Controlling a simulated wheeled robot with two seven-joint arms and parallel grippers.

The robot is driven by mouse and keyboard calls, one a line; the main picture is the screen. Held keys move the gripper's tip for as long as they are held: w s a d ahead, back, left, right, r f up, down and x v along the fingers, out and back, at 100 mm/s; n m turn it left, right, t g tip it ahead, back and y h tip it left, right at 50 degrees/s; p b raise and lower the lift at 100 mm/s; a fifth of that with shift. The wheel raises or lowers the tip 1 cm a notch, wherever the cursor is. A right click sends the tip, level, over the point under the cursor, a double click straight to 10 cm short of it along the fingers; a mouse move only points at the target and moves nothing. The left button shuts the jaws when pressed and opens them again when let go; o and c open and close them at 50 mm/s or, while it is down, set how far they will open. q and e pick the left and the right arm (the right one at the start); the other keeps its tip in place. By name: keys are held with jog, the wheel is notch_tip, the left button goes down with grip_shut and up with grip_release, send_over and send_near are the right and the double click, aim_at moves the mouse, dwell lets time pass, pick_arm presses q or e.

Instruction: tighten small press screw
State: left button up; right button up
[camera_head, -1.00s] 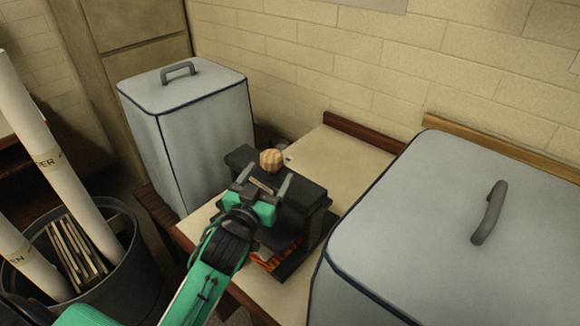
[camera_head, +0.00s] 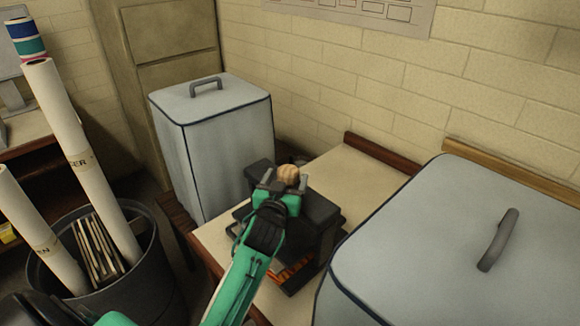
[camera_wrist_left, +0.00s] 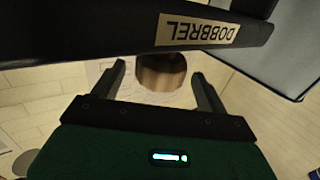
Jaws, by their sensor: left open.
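The small press (camera_head: 318,212) is a dark block-like frame on the cream table, with orange-brown material low inside it. Its screw has a round wooden knob (camera_head: 289,174) on top. My left gripper (camera_head: 286,180) is at the knob, its two fingers spread. In the left wrist view the wooden knob (camera_wrist_left: 161,72) sits between the two open fingers, with gaps on both sides. A dark bar of the press with a "DOBBREL" label (camera_wrist_left: 198,30) crosses the top of that view. The screw's shaft is hidden. My right gripper is not in view.
A covered grey box (camera_head: 215,150) stands left of the press, and a larger covered box (camera_head: 440,255) stands close on the right. A dark bin (camera_head: 150,275) with paper rolls is at left. Bare tabletop (camera_head: 350,165) lies behind the press.

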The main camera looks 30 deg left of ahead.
aim_at(290, 170)
pick_arm(q)
jog(key=shift+p+x, duration=0.3)
jog(key=shift+x, duration=1.85)
jog(key=c, duration=1)
